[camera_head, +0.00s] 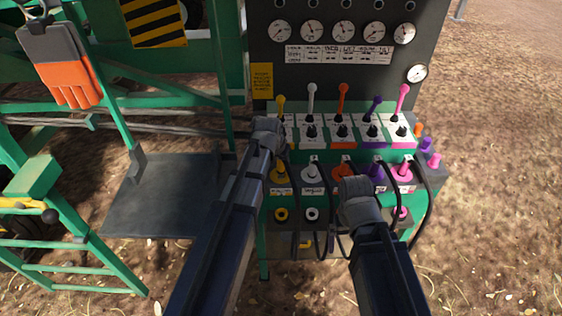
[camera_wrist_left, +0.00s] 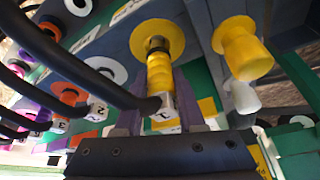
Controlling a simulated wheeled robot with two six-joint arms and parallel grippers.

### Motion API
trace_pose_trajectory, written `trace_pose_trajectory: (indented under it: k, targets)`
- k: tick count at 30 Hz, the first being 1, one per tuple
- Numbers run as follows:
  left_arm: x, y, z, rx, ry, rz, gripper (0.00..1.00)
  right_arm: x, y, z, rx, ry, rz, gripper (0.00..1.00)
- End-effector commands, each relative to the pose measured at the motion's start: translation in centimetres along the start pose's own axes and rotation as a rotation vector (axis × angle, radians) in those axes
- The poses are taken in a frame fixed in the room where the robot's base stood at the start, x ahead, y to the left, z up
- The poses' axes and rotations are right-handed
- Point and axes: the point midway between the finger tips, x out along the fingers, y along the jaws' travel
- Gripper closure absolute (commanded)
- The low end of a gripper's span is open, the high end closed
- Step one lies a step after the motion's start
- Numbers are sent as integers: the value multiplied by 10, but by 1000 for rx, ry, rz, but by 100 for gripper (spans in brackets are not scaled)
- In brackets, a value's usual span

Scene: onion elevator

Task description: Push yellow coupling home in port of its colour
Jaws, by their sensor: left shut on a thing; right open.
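The yellow coupling (camera_wrist_left: 160,72), with a white tag marked 1, is between the fingers of my left gripper (camera_wrist_left: 160,112) in the left wrist view. The gripper is shut on it. Its front end points at the round yellow port (camera_wrist_left: 152,36); a dark ring shows between them, and I cannot tell how deep it sits. In the head view a yellow port area (camera_head: 279,172) shows beside my left arm, whose wrist hides the fingers. My right gripper (camera_head: 354,187) is open before the orange and purple ports; its fingers are mostly hidden.
Black hoses (camera_head: 424,205) hang from the neighbouring couplings, and one crosses close to my left gripper. Coloured levers (camera_head: 342,98) stand above the ports. A yellow knob-like part (camera_wrist_left: 241,50) sits right of the port in the wrist view. Dry ground lies open at the right.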

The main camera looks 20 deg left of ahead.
Motion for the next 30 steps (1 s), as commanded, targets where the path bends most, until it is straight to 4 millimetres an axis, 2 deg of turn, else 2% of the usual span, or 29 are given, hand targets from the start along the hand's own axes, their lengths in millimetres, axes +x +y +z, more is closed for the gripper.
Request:
trace_pose_trajectory:
  k: [20, 30]
  targets:
    - [10, 0, 4, 0, 0, 0, 100, 11, -1, -1, 0, 0, 0, 0]
    - [10, 0, 4, 0, 0, 0, 100, 11, -1, -1, 0, 0, 0, 0]
